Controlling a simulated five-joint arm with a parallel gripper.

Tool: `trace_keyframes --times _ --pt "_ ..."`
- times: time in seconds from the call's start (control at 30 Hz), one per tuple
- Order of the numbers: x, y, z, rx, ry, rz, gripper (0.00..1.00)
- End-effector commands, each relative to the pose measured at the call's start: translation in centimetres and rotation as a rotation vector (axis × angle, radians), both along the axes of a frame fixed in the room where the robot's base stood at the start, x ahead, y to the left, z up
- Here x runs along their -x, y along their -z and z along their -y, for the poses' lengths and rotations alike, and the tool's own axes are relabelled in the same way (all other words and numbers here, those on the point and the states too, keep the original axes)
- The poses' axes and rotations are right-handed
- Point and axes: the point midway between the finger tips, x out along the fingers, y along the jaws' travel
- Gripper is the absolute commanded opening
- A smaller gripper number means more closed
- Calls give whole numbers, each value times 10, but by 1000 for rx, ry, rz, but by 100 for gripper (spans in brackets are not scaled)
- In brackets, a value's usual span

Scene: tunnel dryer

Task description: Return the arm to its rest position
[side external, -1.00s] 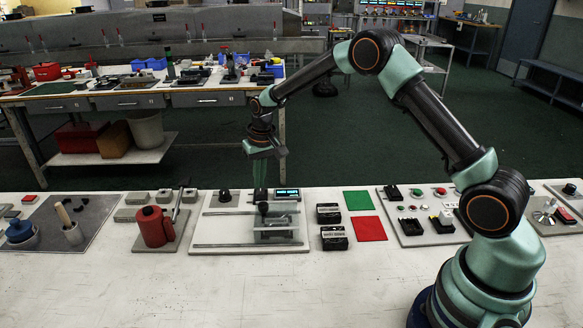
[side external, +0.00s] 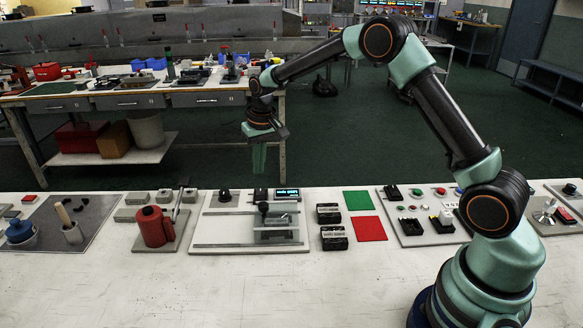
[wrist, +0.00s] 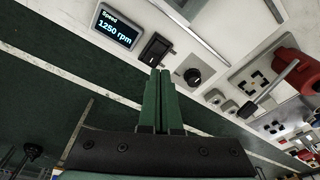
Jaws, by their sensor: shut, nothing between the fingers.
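My gripper (side external: 259,158) hangs pointing down in the side external view, above the far edge of the white table and apart from everything on it. Its green fingers are together and hold nothing. In the wrist view the shut fingers (wrist: 160,76) show in front of a black rocker switch (wrist: 156,48), with a black knob (wrist: 193,77) to its right. A small display (wrist: 117,27) there reads "Speed 1250 rpm". My arm arches up from its base at the lower right.
The white panel (side external: 215,232) carries the lit display (side external: 287,193), a knob (side external: 225,195) and a clear-sided device (side external: 275,222). A red canister (side external: 153,227) stands left of it. Green (side external: 357,200) and red (side external: 369,229) squares lie right. The table's front is clear.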

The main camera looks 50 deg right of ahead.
Motion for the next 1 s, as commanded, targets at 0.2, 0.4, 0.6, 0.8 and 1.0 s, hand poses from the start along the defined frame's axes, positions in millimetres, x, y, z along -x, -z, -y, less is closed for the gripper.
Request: trace_keyframes --times 0.2,0.4,0.6,0.8,1.0 --pt "26 -56 -5 8 -37 56 0" --pt "70 -106 -12 19 -82 115 0" --pt "120 -141 -17 31 -127 178 0" --pt "173 -157 -22 45 -171 239 0" --pt "221 -157 -25 61 -213 295 0"
